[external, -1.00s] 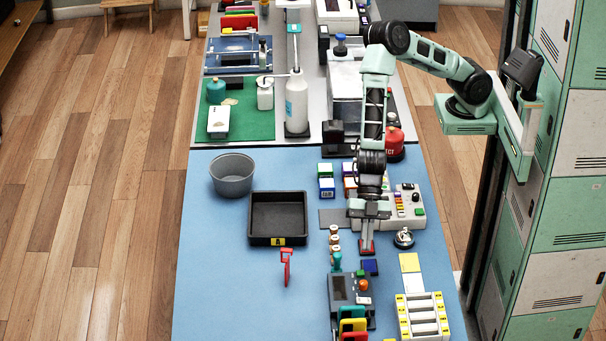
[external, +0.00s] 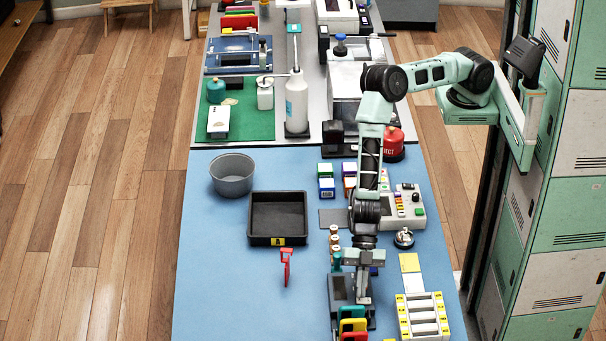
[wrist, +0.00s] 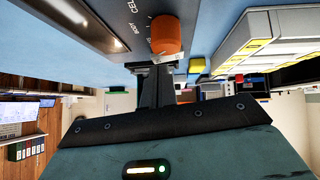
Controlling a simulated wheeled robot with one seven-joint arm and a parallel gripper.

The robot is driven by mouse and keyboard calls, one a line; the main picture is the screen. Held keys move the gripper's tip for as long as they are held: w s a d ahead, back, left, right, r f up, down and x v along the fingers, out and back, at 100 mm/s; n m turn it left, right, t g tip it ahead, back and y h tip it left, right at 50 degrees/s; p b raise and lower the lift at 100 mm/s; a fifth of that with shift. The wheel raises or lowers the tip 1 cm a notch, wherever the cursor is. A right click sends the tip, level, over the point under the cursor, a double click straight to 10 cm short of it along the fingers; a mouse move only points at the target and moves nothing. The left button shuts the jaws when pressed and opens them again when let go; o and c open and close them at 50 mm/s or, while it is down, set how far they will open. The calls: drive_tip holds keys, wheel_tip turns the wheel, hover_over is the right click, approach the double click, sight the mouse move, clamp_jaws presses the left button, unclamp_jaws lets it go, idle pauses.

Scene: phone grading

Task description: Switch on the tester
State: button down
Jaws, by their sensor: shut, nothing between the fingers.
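The tester appears to be the dark grey box (external: 341,287) with a screen at the front of the blue table. In the wrist view its dark panel (wrist: 75,22) shows at the upper left, with an orange knob (wrist: 167,36) and white lettering beside it. My gripper (external: 363,301) is shut and empty, pointing down over the right part of the box. It hides the knob and switch area in the external view. In the wrist view my shut fingertips (wrist: 152,68) are close to the orange knob. I cannot tell whether they touch the panel.
Coloured phones (external: 351,325) stand in front of the tester. A yellow-and-white slotted rack (external: 423,317) stands to its right. Small bottles (external: 334,238) and a bell (external: 403,238) are behind it. A black tray (external: 277,198) and a red tool (external: 286,266) lie left. The table's left front is clear.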

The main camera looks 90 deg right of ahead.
drive_tip(key=shift+f, duration=0.2)
drive_tip(key=shift+w+f+b, duration=0.2)
drive_tip(key=shift+f+b, duration=0.3)
drive_tip(key=shift+b, duration=0.55)
drive_tip(key=shift+r+p, duration=0.3)
drive_tip(key=shift+p, duration=0.1)
drive_tip(key=shift+s, duration=0.2)
drive_tip(key=shift+s, duration=0.75)
drive_tip(key=shift+r, duration=0.1)
